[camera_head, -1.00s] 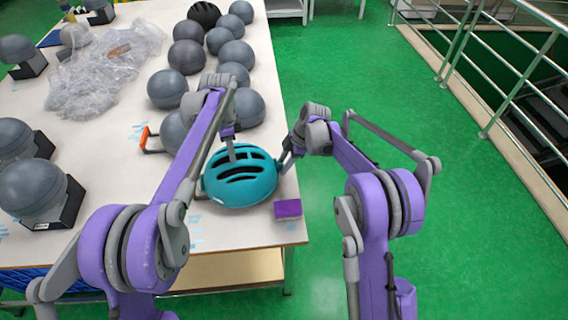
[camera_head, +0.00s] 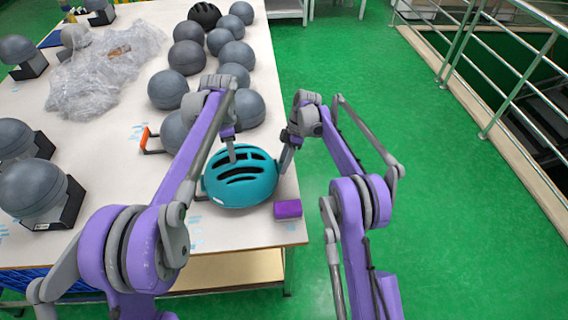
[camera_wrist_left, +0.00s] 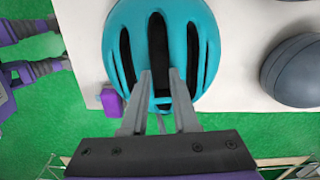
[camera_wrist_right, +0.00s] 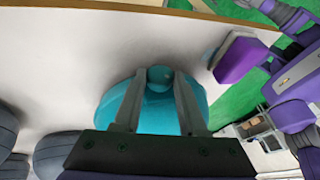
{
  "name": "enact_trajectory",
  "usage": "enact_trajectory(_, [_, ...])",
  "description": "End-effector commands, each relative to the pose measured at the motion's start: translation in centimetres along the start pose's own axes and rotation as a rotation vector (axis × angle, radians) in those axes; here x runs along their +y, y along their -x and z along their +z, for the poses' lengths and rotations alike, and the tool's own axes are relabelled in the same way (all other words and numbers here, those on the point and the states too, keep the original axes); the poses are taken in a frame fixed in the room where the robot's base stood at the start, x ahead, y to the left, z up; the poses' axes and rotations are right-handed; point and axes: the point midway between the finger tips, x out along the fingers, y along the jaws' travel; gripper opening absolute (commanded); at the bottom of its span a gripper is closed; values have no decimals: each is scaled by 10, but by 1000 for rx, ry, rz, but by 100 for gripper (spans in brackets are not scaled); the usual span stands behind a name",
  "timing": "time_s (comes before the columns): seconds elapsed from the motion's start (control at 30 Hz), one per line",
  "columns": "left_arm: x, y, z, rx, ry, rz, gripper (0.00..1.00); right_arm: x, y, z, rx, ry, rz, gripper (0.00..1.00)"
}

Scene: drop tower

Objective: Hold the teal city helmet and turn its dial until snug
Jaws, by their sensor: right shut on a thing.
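The teal city helmet (camera_head: 250,188) sits upright near the table's right edge, black vents on top. It also shows in the left wrist view (camera_wrist_left: 205,25) and right wrist view (camera_wrist_right: 112,108). My left gripper (camera_head: 233,158) points down onto its top; in the left wrist view its fingertips (camera_wrist_left: 160,72) are a little apart at the middle vent, and their grip is unclear. My right gripper (camera_head: 282,167) is at the helmet's right side. In the right wrist view its fingers (camera_wrist_right: 158,75) are shut on a round teal dial (camera_wrist_right: 160,76). The head view hides the dial.
A purple block (camera_head: 288,209) lies at the table edge, close to the helmet and right gripper. Several grey domes (camera_head: 168,90) stand behind on the table (camera_head: 130,190). An orange-handled tool (camera_head: 146,139) and clear plastic wrap (camera_head: 100,70) lie left. Green floor is open at right.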

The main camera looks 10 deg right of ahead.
Motion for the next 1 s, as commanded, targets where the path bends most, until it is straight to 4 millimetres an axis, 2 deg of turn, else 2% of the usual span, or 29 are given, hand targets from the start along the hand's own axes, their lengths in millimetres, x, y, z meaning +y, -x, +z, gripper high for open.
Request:
enact_trajectory(0.03, [0,-6,0,0,2,2,28,1,-3,1,-1,-10,-29,0])
enact_trajectory(0.4, [0,-5,0,0,1,2,28,2,-2,1,-1,-60,-150,0])
enact_trajectory(0.93, [0,-6,0,1,2,1,28,1,-2,1,-2,-68,-172,0])
enact_trajectory(0.97, [0,-6,0,1,2,1,28,1,-2,1,-2,-68,-172,45])
enact_trajectory(1.0, [0,-6,0,1,2,1,28,1,-2,1,-2,-68,-172,52])
